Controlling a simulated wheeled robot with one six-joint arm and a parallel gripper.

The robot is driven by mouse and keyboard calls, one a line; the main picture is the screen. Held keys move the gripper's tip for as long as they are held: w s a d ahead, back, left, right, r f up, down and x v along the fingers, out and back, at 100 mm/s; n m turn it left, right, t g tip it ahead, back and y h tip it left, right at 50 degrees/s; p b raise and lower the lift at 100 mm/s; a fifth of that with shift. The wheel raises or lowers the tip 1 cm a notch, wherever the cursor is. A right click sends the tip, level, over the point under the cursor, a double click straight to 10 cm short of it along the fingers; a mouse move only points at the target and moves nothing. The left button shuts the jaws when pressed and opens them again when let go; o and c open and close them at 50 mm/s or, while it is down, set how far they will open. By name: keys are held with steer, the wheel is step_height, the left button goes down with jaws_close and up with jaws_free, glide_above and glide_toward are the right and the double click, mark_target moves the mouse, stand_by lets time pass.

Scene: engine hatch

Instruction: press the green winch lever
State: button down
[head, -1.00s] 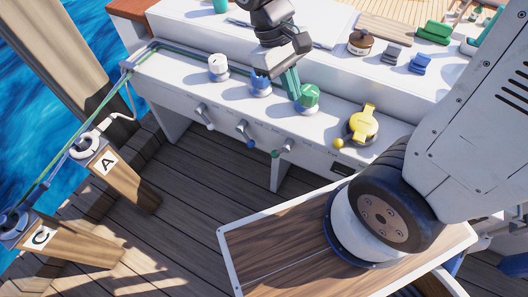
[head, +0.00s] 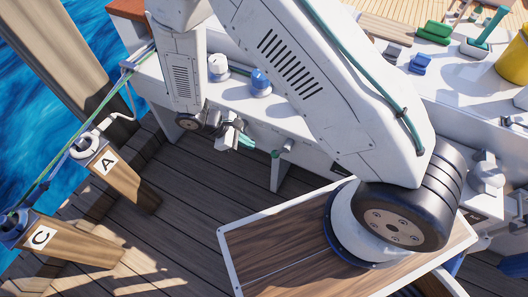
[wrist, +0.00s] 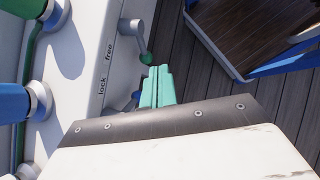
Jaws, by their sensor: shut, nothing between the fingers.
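The green winch lever has a grey arm (wrist: 132,27) and a round green knob (wrist: 146,58) in the wrist view, mounted on the white panel beside the words "lock" and "free". My gripper (wrist: 158,82) has its teal fingers shut and empty, just below and right of the knob in this view. They look very close to the knob; whether they touch it I cannot tell. In the head view my gripper (head: 258,148) is in front of the panel, left of the lever's grey pivot (head: 288,145). The knob is hard to tell from the fingertips there.
In the head view a white winch (head: 218,67) and a blue winch (head: 260,82) stand on the white bench. My arm hides much of the bench. A wooden-topped table (head: 270,245) is in front. Posts marked A (head: 118,170) and C (head: 65,240) stand left.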

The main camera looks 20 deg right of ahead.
mark_target(278, 152)
steer(key=w+a+f+n+t, duration=0.1)
steer(key=w+a+f+n, duration=0.1)
steer(key=w+f, duration=0.2)
steer(key=shift+w+a+f+t+y, duration=0.2)
steer(key=shift+a+f+t+y, duration=0.2)
steer(key=shift+f, duration=0.15)
steer(key=s+d+r+x, duration=0.1)
steer(key=d+x, duration=0.1)
steer(key=x, duration=1.1)
steer(key=shift+r, duration=0.35)
steer(key=shift+w+d, duration=0.1)
steer(key=shift+d+f, duration=0.1)
